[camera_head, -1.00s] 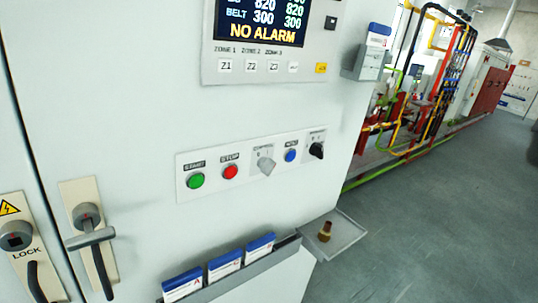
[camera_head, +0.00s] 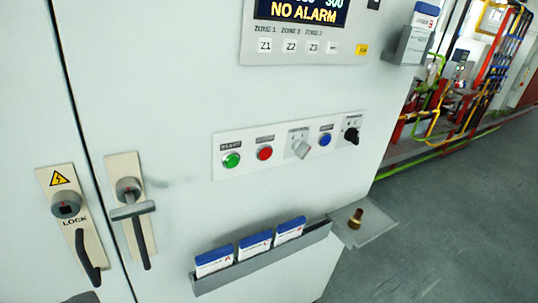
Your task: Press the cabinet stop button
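The cabinet (camera_head: 180,60) is a white upright panel that fills most of the view. The stop button (camera_head: 265,153) is a round red button on a light plate in the middle of the cabinet front. The green start button (camera_head: 231,160) is just left of it, and a grey selector knob (camera_head: 301,149) is just right of it. The button's label is blurred now. My gripper does not show in this view, and nothing touches the button.
A blue button (camera_head: 325,139) and a black knob (camera_head: 351,135) are further right on the plate. A rack (camera_head: 262,262) of blue-white boxes and a small shelf (camera_head: 376,229) jut out below. Door handles (camera_head: 132,210) stand out at left. Open floor lies right.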

